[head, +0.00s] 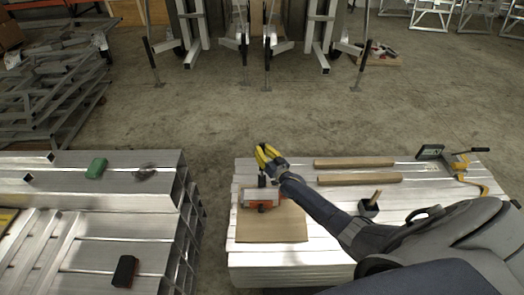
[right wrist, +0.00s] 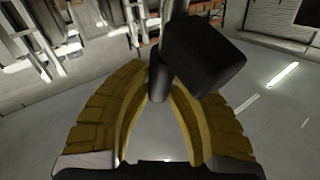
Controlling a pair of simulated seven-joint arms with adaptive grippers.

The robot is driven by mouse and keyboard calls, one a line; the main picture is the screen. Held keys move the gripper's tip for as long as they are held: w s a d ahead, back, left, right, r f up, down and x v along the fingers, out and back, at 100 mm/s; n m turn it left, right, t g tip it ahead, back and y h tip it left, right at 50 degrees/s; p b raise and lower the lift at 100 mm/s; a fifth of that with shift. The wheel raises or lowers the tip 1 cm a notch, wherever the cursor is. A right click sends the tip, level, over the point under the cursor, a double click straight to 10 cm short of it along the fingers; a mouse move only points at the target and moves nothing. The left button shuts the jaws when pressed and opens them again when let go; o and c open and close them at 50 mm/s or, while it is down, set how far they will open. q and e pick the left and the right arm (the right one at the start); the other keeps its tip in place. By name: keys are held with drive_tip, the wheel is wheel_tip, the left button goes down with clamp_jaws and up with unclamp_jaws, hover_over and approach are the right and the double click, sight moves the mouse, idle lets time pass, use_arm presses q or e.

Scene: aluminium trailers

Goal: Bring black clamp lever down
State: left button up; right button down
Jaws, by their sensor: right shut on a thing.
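A clamp (head: 262,204) with an orange-red base and a silver body stands on a brown board on the right stack of aluminium beams. Its black lever (head: 262,181) stands up from it, just below the yellow fingers of my right gripper (head: 266,156). In the right wrist view, the yellow fingers of my right gripper (right wrist: 158,78) close around a black rod-like part of the lever, and a dark block-shaped end (right wrist: 205,54) sits in front of them. The fingers hide part of the lever. My left gripper is not in view.
The brown board (head: 270,230) lies under the clamp. Two brown wooden bars (head: 355,163) lie to the right, with a small dark holder (head: 369,207) and a yellow clamp (head: 461,166). A green object (head: 96,168) sits on the left stack. A floor gap separates the stacks.

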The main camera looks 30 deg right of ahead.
drive_tip(key=shift+s+a+r+n+t+y, duration=0.1)
drive_tip(key=shift+s+a+r+n+t, duration=0.1)
drive_tip(key=shift+s+a+n+t, duration=0.3)
drive_tip(key=shift+s+a+r+n+t+y, duration=0.15)
drive_tip(key=shift+s+r+n+t, duration=0.1)
drive_tip(key=shift+s+t, duration=0.35)
drive_tip(key=shift+s+a+r+n+t+y, duration=0.15)
drive_tip(key=shift+s+a+n+t, duration=0.2)
drive_tip(key=shift+s+t, duration=0.25)
drive_tip(key=shift+s+a+n+t+y, duration=0.5)
drive_tip(key=shift+s+n, duration=0.15)
drive_tip(key=shift+s, duration=0.15)
drive_tip(key=shift+s+a+n+t+y, duration=0.4)
drive_tip(key=shift+s+n+t, duration=0.1)
drive_tip(key=shift+s+n, duration=0.2)
drive_tip(key=shift+s, duration=0.1)
drive_tip(key=c, duration=1.3)
unclamp_jaws()
drive_tip(key=shift+o, duration=0.5)
drive_tip(key=shift+s+d+f, duration=0.1)
drive_tip(key=shift+s+f, duration=0.05)
drive_tip(key=v, duration=1.1)
drive_tip(key=shift+s+f, duration=0.2)
drive_tip(key=shift+s, duration=0.1)
